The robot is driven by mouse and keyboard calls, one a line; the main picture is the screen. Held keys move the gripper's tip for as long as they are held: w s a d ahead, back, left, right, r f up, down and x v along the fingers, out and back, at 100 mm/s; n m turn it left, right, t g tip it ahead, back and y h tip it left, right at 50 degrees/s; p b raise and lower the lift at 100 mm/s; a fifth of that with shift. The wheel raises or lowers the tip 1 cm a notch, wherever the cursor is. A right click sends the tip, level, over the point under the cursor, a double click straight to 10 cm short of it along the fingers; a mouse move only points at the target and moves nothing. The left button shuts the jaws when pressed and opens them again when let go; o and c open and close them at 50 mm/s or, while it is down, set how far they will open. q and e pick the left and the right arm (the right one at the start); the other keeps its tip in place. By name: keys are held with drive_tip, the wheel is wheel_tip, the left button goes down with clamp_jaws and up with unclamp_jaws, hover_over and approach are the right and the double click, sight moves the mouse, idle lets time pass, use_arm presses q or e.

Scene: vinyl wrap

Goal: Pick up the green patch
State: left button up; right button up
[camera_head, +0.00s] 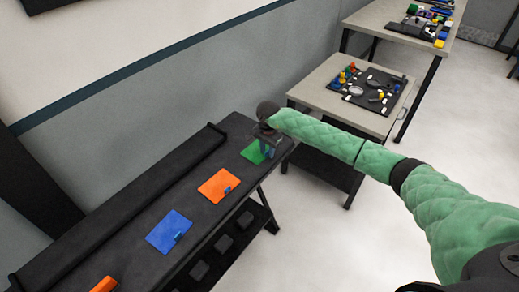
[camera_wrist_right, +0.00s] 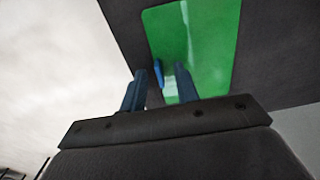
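The green patch (camera_head: 251,153) lies flat at the far end of the dark table, partly hidden by my right gripper (camera_head: 267,149). In the right wrist view the green patch (camera_wrist_right: 212,45) fills the upper middle, with a small blue tab (camera_wrist_right: 158,73) standing at its edge. The two fingers of my right gripper (camera_wrist_right: 158,82) are apart, one on each side of the tab in the picture. Whether they touch the tab cannot be told. My left gripper is not in view.
On the dark table (camera_head: 140,207) are an orange patch (camera_head: 218,184), a blue patch (camera_head: 168,231) and another orange patch (camera_head: 104,285). A black roll or rail (camera_head: 120,205) runs along the wall side. A grey table (camera_head: 325,98) with a board of small parts stands beyond.

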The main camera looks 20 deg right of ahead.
clamp_jaws()
idle(0.5)
